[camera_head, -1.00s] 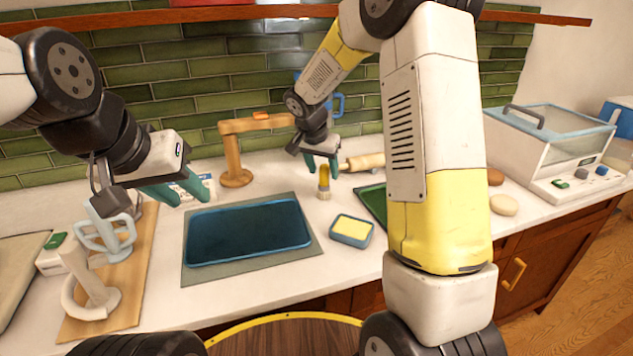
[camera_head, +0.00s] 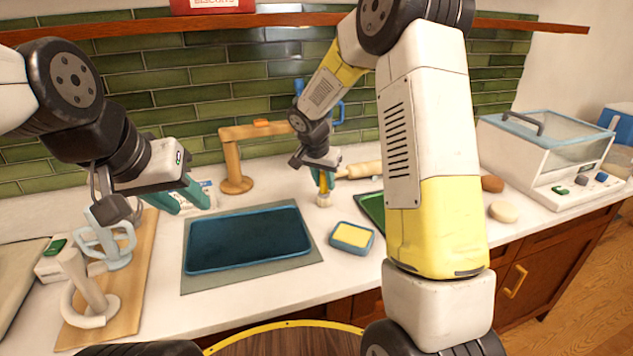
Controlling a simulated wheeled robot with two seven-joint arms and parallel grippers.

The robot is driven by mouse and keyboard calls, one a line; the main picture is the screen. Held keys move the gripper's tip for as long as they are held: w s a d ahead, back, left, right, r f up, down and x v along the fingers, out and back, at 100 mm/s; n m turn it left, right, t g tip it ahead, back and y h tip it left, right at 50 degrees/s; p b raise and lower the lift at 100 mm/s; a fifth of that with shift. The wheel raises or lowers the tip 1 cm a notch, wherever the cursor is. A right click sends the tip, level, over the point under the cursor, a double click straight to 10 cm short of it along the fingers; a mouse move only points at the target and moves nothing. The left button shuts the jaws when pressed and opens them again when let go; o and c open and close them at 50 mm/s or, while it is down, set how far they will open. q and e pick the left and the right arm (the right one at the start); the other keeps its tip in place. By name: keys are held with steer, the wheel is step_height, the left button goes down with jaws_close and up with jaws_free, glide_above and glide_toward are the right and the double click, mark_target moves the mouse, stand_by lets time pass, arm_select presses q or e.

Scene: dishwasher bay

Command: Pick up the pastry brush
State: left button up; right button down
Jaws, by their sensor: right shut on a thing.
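The pastry brush (camera_head: 324,199) has a yellow handle and pale bristles. It stands upright, bristles down, behind the sponge tray. My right gripper (camera_head: 322,182) comes down over it from above and is shut on its handle, whose upper part is mostly hidden by the fingers. Whether the bristles touch the counter I cannot tell. My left gripper (camera_head: 192,199) is open and empty, with its teal fingers apart above the counter behind the blue tray's left end.
A blue tray (camera_head: 250,239) lies on a grey mat in the middle. A yellow sponge in a blue dish (camera_head: 352,238) sits to its right. A wooden stand (camera_head: 232,160), a rolling pin (camera_head: 363,169) and a green tray (camera_head: 372,208) are nearby.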

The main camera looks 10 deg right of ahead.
steer(key=shift+r, duration=0.6)
step_height(320, 180, up, 2)
steer(key=shift+r, duration=0.2)
steer(key=s+a+r, duration=0.1)
steer(key=s+a, duration=0.9)
steer(key=s, duration=0.2)
steer(key=shift+a+r, duration=0.2)
steer(key=shift+a, duration=0.05)
